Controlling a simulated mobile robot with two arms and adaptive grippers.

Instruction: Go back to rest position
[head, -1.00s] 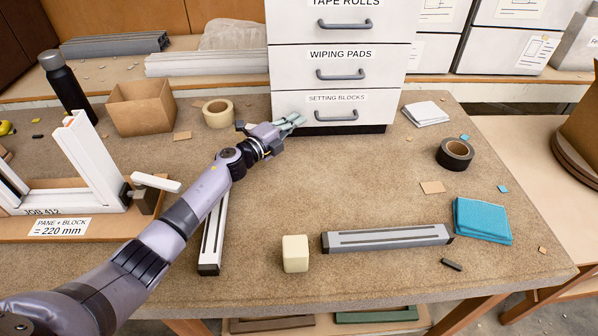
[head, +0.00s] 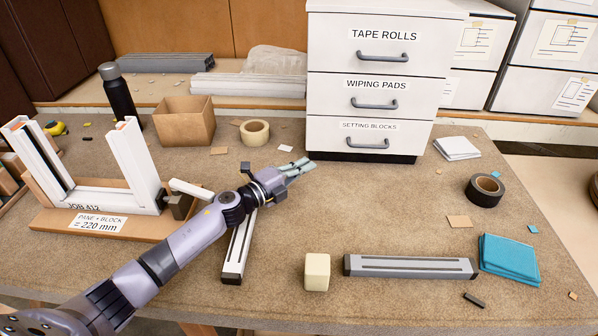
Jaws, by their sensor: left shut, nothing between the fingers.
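My left arm reaches in from the lower left, and my left gripper (head: 300,168) is above the middle of the workbench. Its fingers are shut and empty, and they point to the upper right. The gripper is in front of the white drawer cabinet (head: 330,93), to the left of the drawer labelled SETTING BLOCKS (head: 330,139). All three labelled drawers appear closed. A grey bar (head: 236,258) lies partly hidden under my left arm. My right gripper does not show.
A white frame on a board (head: 95,235) stands at left, with a cardboard box (head: 188,127) and black bottle (head: 120,100) behind. A cream block (head: 317,272), a second grey bar (head: 410,267), blue cloths (head: 510,258) and black tape (head: 484,191) lie at right.

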